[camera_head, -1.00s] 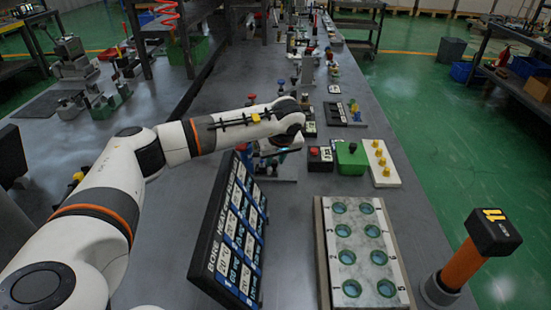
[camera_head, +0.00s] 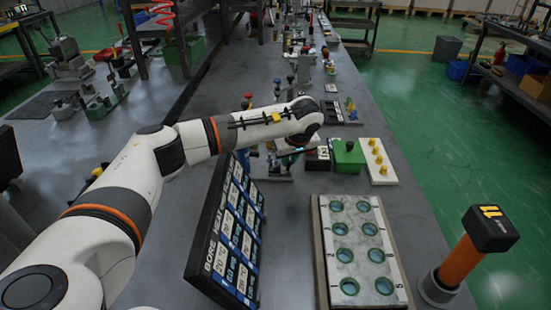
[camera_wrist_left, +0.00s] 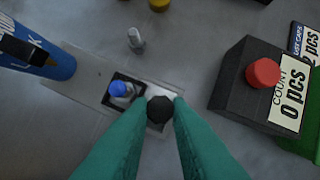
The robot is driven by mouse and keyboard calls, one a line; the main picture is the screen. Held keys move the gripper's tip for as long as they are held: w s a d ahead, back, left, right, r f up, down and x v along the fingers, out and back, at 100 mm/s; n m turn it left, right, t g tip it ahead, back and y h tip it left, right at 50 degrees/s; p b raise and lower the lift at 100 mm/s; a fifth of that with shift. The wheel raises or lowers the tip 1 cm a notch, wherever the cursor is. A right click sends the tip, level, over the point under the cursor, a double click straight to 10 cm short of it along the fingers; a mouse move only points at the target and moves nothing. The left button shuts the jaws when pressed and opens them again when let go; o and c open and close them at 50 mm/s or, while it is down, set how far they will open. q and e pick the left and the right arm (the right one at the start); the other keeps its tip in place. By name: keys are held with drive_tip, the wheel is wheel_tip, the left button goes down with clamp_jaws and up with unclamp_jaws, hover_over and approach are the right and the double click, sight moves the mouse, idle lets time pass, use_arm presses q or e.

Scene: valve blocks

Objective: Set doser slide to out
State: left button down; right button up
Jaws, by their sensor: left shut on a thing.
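In the left wrist view, a black round knob (camera_wrist_left: 160,109) sits at the near end of a flat grey metal plate (camera_wrist_left: 90,72), which I take to be the doser. A blue-topped pin (camera_wrist_left: 118,89) stands in a dark square recess on the plate beside the knob. My left gripper (camera_wrist_left: 161,101) has its green fingers closed around the black knob, one on each side. In the head view the doser (camera_head: 277,173) is partly hidden below my left wrist, and the fingers are hard to make out. My right gripper is in neither view.
A black counter box (camera_wrist_left: 236,88) with a red button and "0 pcs" label stands right of the plate. A blue cylinder (camera_wrist_left: 45,55) is at its left end. In the head view are a green box (camera_head: 349,157), a plate with round wells (camera_head: 357,208) and a black label board (camera_head: 208,235).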

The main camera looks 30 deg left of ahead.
use_arm(q)
drive_tip(key=shift+w+d, duration=0.25)
drive_tip(key=shift+d, duration=0.1)
drive_tip(key=shift+s, duration=0.1)
drive_tip(key=c, duration=1.6)
unclamp_jaws()
drive_tip(key=shift+d, duration=0.1)
drive_tip(key=v, duration=1.2)
drive_tip(key=shift+b, duration=0.3)
